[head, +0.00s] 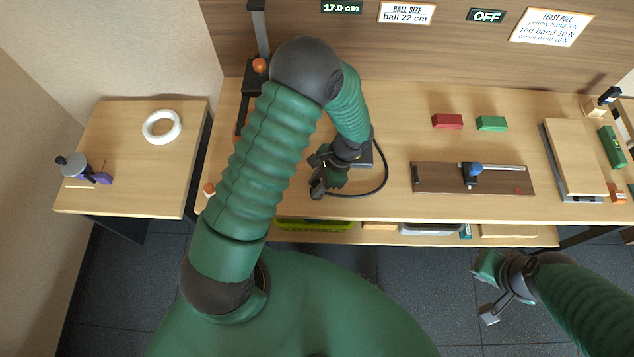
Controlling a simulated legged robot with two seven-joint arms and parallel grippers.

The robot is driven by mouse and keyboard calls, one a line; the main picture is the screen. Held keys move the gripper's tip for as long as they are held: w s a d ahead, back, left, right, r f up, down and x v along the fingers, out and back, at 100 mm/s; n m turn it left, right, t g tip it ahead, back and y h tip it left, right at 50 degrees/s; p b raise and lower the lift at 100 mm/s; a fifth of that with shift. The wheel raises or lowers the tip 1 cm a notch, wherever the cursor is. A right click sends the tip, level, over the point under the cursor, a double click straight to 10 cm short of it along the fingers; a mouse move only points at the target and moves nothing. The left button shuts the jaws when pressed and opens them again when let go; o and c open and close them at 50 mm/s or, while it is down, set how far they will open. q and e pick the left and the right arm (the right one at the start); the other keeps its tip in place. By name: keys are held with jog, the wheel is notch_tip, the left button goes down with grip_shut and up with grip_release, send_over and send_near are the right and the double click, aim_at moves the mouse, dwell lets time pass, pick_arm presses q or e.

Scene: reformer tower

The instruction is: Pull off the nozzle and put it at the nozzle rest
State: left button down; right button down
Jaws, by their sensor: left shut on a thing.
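My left gripper (325,180) is low over the main bench, left of its middle, and is shut on a small dark piece that I take to be the nozzle. The fingers hide most of it, and I cannot tell whether it is still on something. A black hose (384,178) loops from a dark box (365,153) behind the gripper, round to the grip. My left arm hides part of the bench. I cannot make out the nozzle rest. My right gripper (489,290) is open and empty, over the floor in front of the bench.
Red (447,121) and green (491,123) blocks and a brown board (430,178) with a blue-knobbed slider are to the right. Displays read 17.0 cm and OFF.

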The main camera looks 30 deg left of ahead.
pick_arm(q)
jog(key=c, duration=1.1)
grip_release()
